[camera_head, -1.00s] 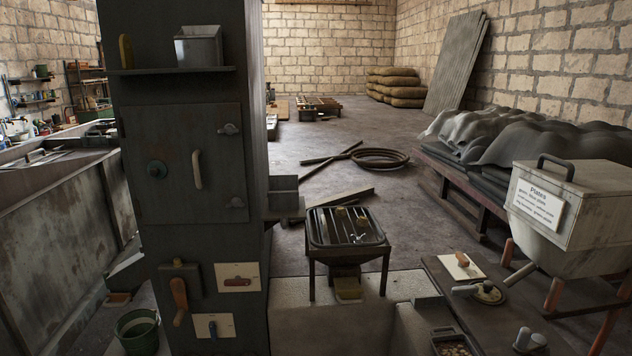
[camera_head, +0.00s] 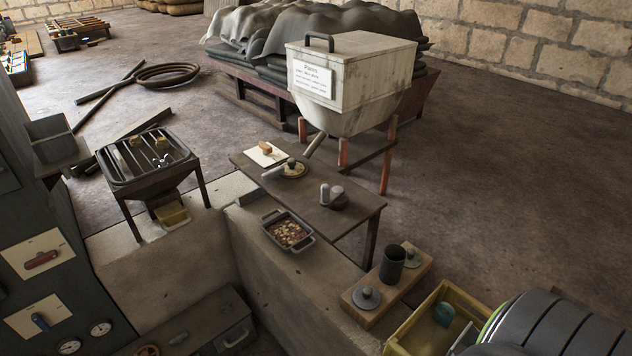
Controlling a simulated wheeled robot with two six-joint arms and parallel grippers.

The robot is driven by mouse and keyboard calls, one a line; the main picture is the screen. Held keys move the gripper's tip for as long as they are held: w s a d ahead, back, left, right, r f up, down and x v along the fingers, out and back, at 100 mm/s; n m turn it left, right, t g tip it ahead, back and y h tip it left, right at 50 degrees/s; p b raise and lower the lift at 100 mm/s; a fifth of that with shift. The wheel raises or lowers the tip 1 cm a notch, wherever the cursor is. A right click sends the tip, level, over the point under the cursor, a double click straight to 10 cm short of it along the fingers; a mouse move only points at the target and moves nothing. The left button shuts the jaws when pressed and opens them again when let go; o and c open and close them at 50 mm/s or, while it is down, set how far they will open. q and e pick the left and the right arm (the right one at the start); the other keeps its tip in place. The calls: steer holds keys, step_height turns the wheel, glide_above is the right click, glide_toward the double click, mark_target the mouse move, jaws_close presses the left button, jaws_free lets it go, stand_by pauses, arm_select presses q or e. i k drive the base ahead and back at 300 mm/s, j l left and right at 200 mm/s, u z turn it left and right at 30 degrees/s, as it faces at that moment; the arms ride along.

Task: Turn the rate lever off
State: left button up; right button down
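Three levers on pale plates show, and I cannot read which is the rate lever. A red-handled lever (camera_head: 41,260) lies nearly level on a plate on the dark cabinet at the left. A blue-handled lever (camera_head: 40,322) sits tilted on a plate below it. A small orange-brown handle (camera_head: 265,149) sits on a white plate on the dark low table, near the hopper spout. Neither of my grippers is in view, and nothing touches these levers in the picture.
A labelled hopper (camera_head: 350,75) stands behind the dark table (camera_head: 345,210). A slatted tray stand (camera_head: 146,160) is at the left. A pan of small lumps (camera_head: 288,232) stands by the table. A yellow box (camera_head: 424,322) and a dark ribbed round body (camera_head: 560,325) fill the lower right.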

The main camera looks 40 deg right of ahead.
mark_target(267, 149)
steer(key=z, duration=1.05)
steer(key=i+j+z, duration=0.15)
steer(key=j+z, duration=0.85)
steer(key=j, duration=0.15)
